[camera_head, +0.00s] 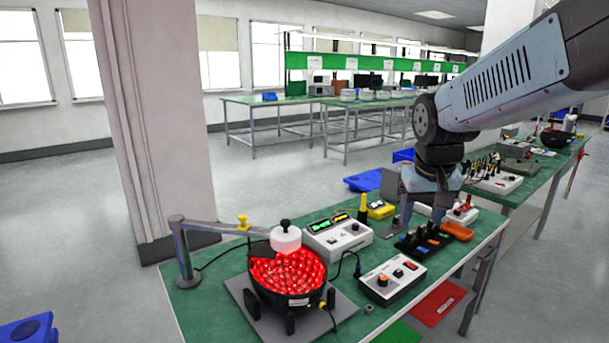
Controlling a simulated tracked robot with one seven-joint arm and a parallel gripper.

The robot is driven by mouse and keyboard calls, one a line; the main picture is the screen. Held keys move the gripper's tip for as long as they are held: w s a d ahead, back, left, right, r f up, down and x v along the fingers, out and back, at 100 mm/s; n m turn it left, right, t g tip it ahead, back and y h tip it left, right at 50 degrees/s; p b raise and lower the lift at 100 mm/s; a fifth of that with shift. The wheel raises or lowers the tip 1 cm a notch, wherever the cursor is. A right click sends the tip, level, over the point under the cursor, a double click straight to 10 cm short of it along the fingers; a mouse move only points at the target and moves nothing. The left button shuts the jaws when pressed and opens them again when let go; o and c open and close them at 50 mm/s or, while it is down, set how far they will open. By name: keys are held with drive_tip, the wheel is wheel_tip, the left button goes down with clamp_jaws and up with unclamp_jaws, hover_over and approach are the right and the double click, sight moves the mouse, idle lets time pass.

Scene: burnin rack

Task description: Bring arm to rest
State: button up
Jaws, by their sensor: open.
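My arm reaches in from the upper right. My gripper (421,214) points down over the green bench (210,300), above or just behind a dark rack (424,243) with small blue and orange parts. Its two fingers are apart, and I see nothing held between them. I cannot tell whether the fingertips touch anything there.
A round black bowl of red pieces (287,277) stands at the front, beneath a grey swing arm (210,228). White control boxes (339,236) (392,279) and an orange tray (456,231) are near the gripper. A pillar (150,120) stands left. Open floor lies behind the bench.

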drive_tip(key=s+r+t, duration=0.2)
drive_tip(key=s, duration=1)
drive_tip(key=shift+d+r+y, duration=0.2)
drive_tip(key=shift+r+y, duration=0.05)
drive_tip(key=shift+y, duration=0.15)
